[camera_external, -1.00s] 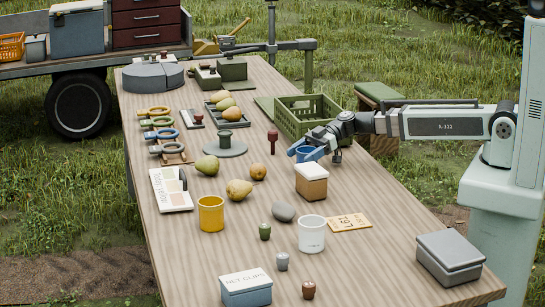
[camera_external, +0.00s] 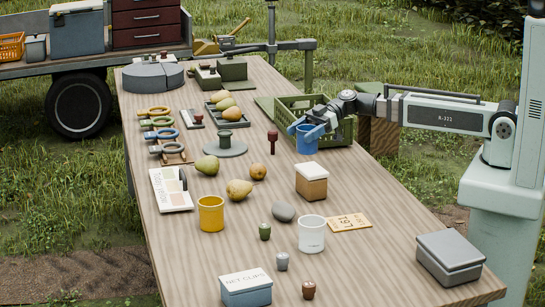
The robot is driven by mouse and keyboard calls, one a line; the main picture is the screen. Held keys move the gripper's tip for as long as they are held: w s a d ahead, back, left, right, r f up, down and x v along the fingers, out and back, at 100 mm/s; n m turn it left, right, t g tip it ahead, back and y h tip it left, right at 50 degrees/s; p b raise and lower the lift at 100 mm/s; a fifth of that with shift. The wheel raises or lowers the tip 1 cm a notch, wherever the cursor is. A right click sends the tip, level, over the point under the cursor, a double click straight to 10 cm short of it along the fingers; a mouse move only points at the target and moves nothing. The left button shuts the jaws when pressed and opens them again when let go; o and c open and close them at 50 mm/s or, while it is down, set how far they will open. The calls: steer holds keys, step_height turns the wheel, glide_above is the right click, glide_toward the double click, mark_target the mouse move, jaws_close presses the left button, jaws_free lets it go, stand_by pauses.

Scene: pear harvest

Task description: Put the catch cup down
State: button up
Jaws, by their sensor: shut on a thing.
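The blue catch cup (camera_external: 307,142) is upright in front of the near side of the green crate. My gripper (camera_external: 314,129) is shut on it from the upper right, and its blue fingers hide part of the cup's rim. I cannot tell whether the cup's bottom touches the table or is slightly above it.
The green crate (camera_external: 341,137) is right behind the cup. A brown box with a white lid (camera_external: 311,183) stands nearer the camera, and a dark red peg (camera_external: 273,141) stands to the left. Pears (camera_external: 239,189), a yellow cup (camera_external: 211,215) and a white cup (camera_external: 311,235) stand on the wooden table (camera_external: 180,250).

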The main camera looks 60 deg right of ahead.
step_height(320, 180, up, 2)
steer(key=shift+r, duration=0.15)
steer(key=shift+a+r, duration=0.15)
steer(key=shift+a, duration=0.05)
steer(key=s+a+r+n+g+y, duration=0.1)
steer(key=s+a+r+n+g, duration=0.1)
steer(key=a+r, duration=0.35)
steer(key=s+a+r+n+g, duration=0.2)
steer(key=a+r+g, duration=0.1)
steer(key=a, duration=0.6)
steer(key=n+g, duration=0.4)
steer(key=g, duration=0.1)
glide_above(311, 170)
steer(key=shift+a+f, duration=0.1)
steer(key=shift+f, duration=4.65)
steer(key=shift+f, duration=0.15)
steer(key=o, duration=1)
